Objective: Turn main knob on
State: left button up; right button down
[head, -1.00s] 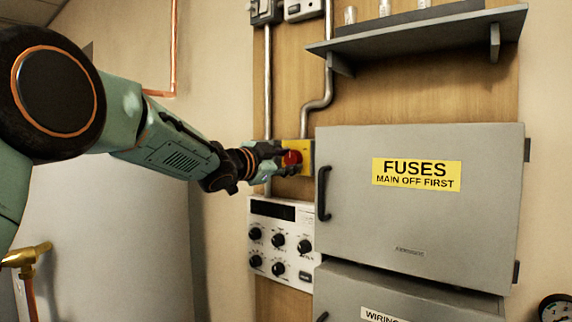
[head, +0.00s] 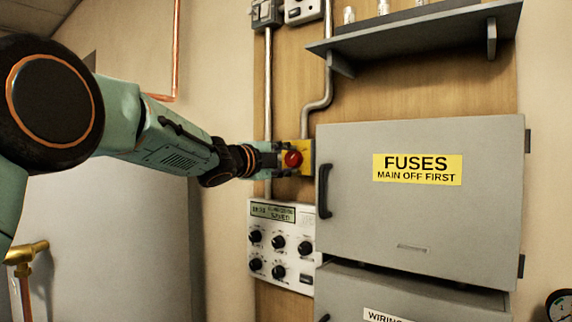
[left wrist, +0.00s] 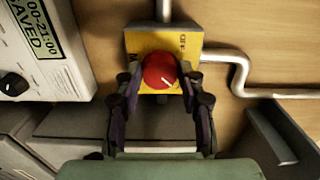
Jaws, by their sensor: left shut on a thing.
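The red main knob (head: 293,158) sits on a yellow plate (head: 306,150) on the wooden board, left of the fuse cabinet. My left gripper (head: 284,158) is at the knob, with its fingers around it. Part of the plate's lettering is hidden by the knob and fingers. My right gripper is not in view.
A white control panel (head: 282,222) with several black knobs and a lit display hangs below. The closed grey fuse cabinet (head: 420,215) with a black handle (head: 324,190) stands close on the right. A grey shelf (head: 420,28) is above, and a metal conduit (head: 268,90) runs up the board.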

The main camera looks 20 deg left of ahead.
pick_arm(q)
jog(key=shift+m, duration=0.3)
jog(key=o, duration=0.8)
jog(key=shift+c, duration=0.2)
jog(key=o, duration=0.4)
jog(key=shift+s+d, duration=0.1)
jog(key=shift+v, duration=6.05)
